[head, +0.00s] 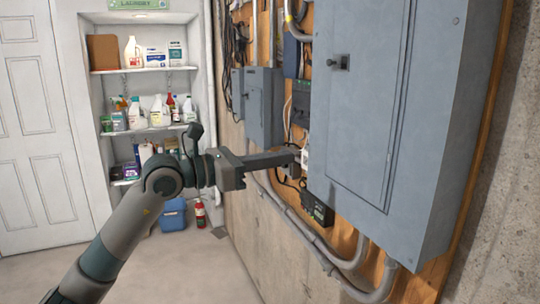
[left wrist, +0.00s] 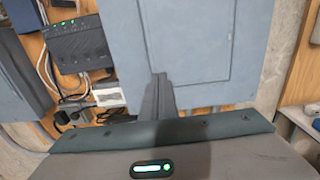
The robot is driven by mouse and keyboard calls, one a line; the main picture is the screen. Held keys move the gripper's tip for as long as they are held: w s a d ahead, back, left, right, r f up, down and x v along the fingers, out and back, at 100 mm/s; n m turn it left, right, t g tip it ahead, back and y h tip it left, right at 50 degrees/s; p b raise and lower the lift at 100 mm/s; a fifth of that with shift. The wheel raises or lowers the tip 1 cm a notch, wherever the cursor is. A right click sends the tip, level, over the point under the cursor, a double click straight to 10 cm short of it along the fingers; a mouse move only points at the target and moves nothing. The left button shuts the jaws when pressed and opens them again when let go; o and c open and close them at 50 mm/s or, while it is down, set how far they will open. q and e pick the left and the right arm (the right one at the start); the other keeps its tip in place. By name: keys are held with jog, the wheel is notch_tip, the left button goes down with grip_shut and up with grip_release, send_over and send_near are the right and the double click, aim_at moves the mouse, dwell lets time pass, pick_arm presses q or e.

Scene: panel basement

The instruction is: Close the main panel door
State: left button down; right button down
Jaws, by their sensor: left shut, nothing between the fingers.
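The main panel (head: 440,120) is the large grey box on the right of the head view. Its door (head: 355,110) is the framed front plate with a small dark latch (head: 339,62). The door looks flush or nearly flush; I cannot tell if it is latched. My left gripper (head: 298,156) is shut and empty, with its fingertips beside the panel's lower left edge. In the left wrist view the shut fingers (left wrist: 159,92) point toward the panel's grey front (left wrist: 190,50); whether they touch it is unclear. My right gripper is out of view.
Smaller grey boxes (head: 263,107), conduits (head: 300,226) and cables are on the wooden backboard left of the panel. A black device with green lights (left wrist: 76,46) is near the fingers. Shelves (head: 140,130) with bottles stand behind.

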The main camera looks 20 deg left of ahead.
aim_at(333, 149)
pick_arm(q)
jog(key=p+x, duration=0.4)
jog(key=x, duration=0.5)
jog(key=shift+w+d+r+p, duration=0.15)
jog(key=shift+w+d+p, duration=0.1)
jog(key=shift+p, duration=0.1)
jog(key=shift+w+d, duration=0.3)
jog(key=shift+d, duration=0.1)
jog(key=shift+w+d+f, duration=0.15)
jog(key=shift+w+f, duration=0.15)
jog(key=shift+r+b, duration=0.15)
jog(key=shift+b, duration=0.3)
jog(key=shift+r, duration=0.2)
